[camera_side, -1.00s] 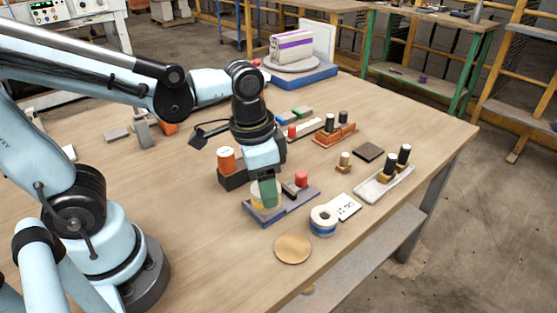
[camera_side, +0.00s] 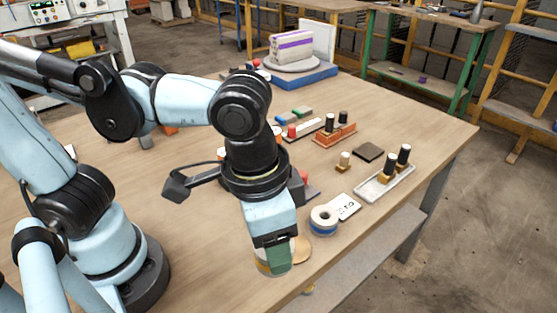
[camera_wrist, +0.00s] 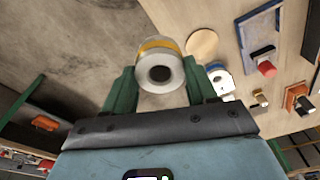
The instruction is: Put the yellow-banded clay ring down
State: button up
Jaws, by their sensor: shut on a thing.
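The yellow-banded clay ring (camera_wrist: 161,47) is pale with a round dark hole and sits between the green fingers of my gripper (camera_wrist: 160,82) in the wrist view. My gripper (camera_side: 277,260) is shut on it. In the side view the ring (camera_side: 261,266) shows only in part, behind the fingers, near the table's front edge. I cannot tell whether the ring touches the table. The disc also shows bare in the wrist view (camera_wrist: 201,43).
A blue-banded ring (camera_side: 323,221) lies right of the disc beside a white marked card (camera_side: 344,206). A blue base with a red-topped peg (camera_wrist: 266,67) stands behind. A white tray with dark-topped pegs (camera_side: 385,184) is farther right. The table's front edge is close.

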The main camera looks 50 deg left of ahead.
jog(key=w+a+f, duration=0.2)
jog(key=w, duration=0.1)
jog(key=w+a+f, duration=0.1)
jog(key=w+f, duration=0.1)
jog(key=w, duration=0.1)
jog(key=w+a+f, duration=0.2)
jog(key=w+f, duration=0.1)
jog(key=shift+a, duration=0.3)
jog(key=shift+f, duration=2)
jog(key=o, duration=1.1)
jog(key=shift+f, duration=0.1)
notch_tip(320, 180, up, 12)
jog(key=s, duration=0.1)
jog(key=w+a+f+n+t, duration=0.1)
jog(key=a+n+t, duration=0.3)
jog(key=a, duration=0.9)
jog(key=shift+w+a+t+y, duration=0.2)
jog(key=shift+w+t+y, duration=0.15)
jog(key=shift+t, duration=0.65)
